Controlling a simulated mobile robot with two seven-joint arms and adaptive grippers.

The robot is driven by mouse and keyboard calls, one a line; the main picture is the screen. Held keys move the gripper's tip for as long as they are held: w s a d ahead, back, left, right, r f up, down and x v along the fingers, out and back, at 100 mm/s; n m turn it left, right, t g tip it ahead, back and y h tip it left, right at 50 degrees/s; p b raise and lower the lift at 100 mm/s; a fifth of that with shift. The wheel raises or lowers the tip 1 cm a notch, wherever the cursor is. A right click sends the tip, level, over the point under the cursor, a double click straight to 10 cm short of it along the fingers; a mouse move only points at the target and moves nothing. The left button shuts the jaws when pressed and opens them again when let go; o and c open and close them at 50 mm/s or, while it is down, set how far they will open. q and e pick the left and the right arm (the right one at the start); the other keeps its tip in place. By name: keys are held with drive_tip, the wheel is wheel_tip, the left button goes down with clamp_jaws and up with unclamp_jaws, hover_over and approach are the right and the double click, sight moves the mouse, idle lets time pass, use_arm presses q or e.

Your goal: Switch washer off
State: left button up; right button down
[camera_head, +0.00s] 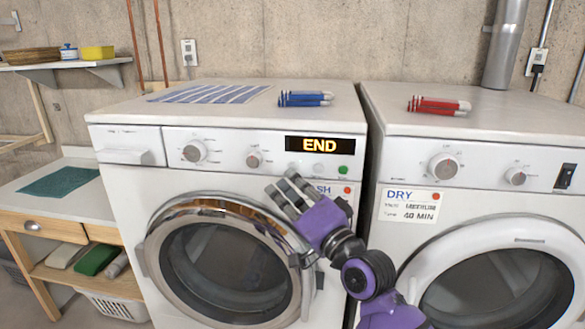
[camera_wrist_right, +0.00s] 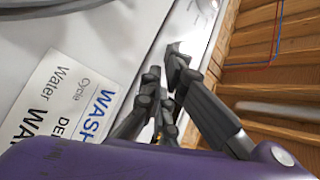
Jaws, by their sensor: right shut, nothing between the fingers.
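The white washer (camera_head: 115,170) stands in the middle of the head view. Its display (camera_head: 319,144) reads END. A dial (camera_head: 194,151) and a smaller knob (camera_head: 254,160) sit to the left. My right gripper (camera_head: 282,188) is shut and empty, in front of the washer just below its control panel. It partly covers the WASH label, which shows in the wrist view (camera_wrist_right: 75,110) beside the dark fingers (camera_wrist_right: 162,75). My left gripper is not in view.
The dryer (camera_head: 480,205) stands right of the washer, with a DRY label (camera_head: 408,206). Blue clips (camera_head: 305,98) and a striped cloth (camera_head: 210,93) lie on the washer; red clips (camera_head: 438,105) lie on the dryer. A wooden table (camera_head: 30,205) stands left.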

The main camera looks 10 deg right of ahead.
drive_tip(key=shift+w+d, duration=0.1)
drive_tip(key=shift+w, duration=0.4)
idle(0.5)
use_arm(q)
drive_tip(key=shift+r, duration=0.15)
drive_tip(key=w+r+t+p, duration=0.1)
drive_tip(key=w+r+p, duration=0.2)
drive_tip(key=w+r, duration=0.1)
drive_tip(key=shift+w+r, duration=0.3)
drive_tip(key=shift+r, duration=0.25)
use_arm(e)
drive_tip(key=s+a, duration=0.2)
drive_tip(key=s, duration=0.4)
drive_tip(key=shift+s, duration=0.4)
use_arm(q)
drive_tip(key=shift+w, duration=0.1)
